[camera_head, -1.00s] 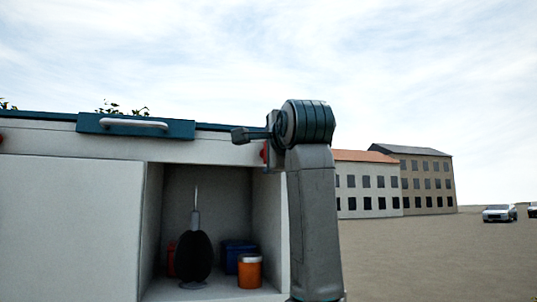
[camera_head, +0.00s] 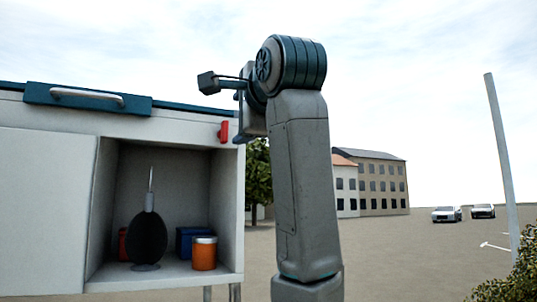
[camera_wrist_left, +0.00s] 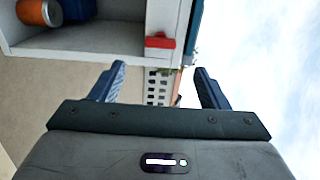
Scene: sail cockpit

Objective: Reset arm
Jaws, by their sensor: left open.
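My left arm rises through the middle of the head view, in front of the right side of a white locker (camera_head: 45,205). Its wrist is bent at the top, and the gripper there is mostly hidden behind the arm. In the left wrist view my left gripper (camera_wrist_left: 159,68) is open, with two blue fingers apart and nothing between them. The fingers point towards the locker's edge, where a red latch (camera_wrist_left: 159,42) shows; it also shows in the head view (camera_head: 224,132). My right gripper is not in view.
The open compartment holds a dark paddle-like object (camera_head: 148,238), an orange jar (camera_head: 204,254) and a blue box (camera_head: 187,241). Open ground, a leaning pole (camera_head: 502,155) and cars lie to the right.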

